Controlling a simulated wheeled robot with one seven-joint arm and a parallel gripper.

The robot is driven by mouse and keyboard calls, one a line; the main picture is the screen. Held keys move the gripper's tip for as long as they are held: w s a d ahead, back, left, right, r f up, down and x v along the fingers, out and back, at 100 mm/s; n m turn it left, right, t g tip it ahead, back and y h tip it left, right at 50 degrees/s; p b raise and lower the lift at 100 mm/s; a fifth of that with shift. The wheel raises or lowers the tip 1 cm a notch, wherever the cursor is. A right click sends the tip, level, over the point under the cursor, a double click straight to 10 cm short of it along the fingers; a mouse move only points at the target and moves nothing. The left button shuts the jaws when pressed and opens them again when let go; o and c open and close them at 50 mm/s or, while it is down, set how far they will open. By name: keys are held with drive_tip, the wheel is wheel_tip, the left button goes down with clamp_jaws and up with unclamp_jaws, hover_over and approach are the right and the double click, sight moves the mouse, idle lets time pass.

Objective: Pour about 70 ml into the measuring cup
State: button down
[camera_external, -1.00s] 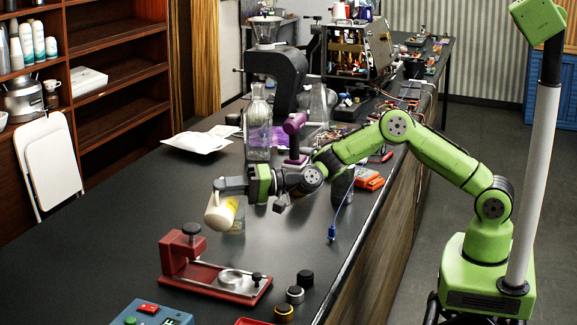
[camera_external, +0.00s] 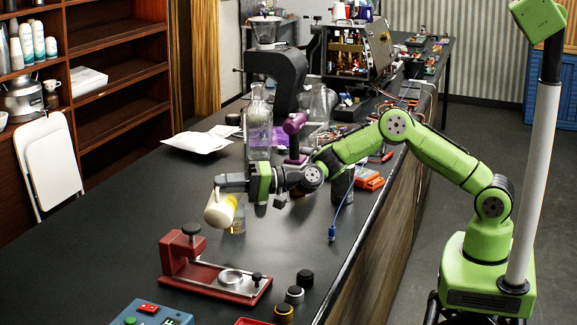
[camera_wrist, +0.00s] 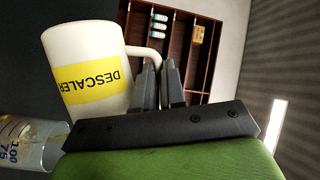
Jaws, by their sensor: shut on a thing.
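A white jug (camera_external: 220,209) with a yellow label hangs tilted from my gripper (camera_external: 221,185), above the dark counter. In the wrist view the label on the jug (camera_wrist: 88,72) reads DESCALER, and my gripper (camera_wrist: 160,85) is shut on its handle. The clear measuring cup (camera_wrist: 22,143) shows at the lower left of the wrist view, close to the jug's mouth, with 100 and 75 marks. A yellowish tint shows in it, but I cannot read a level. In the external view the cup (camera_external: 239,221) is partly hidden behind the jug.
A red press-like stand (camera_external: 210,270) sits on the counter (camera_external: 110,240) in front of the jug. Several dark knobs (camera_external: 305,279) lie to its right. A clear bottle (camera_external: 257,130) and a purple-handled tool (camera_external: 295,130) stand behind my arm. The counter's left side is clear.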

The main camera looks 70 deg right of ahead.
sight(225, 210)
drive_tip(key=shift+r, duration=0.1)
drive_tip(key=a+f+n+b, duration=0.2)
drive_tip(key=a+f+n+g, duration=0.1)
drive_tip(key=f+n, duration=0.1)
drive_tip(key=shift+s+h+b, duration=0.35)
drive_tip(key=shift+h+b, duration=0.05)
drive_tip(key=shift+a+f+n+g+h, duration=0.25)
drive_tip(key=shift+a+n+g+h, duration=0.05)
drive_tip(key=shift+a+f+n, duration=0.1)
drive_tip(key=shift+f+n, duration=0.3)
drive_tip(key=shift+f, duration=0.15)
drive_tip(key=shift+a, duration=0.1)
idle(0.6)
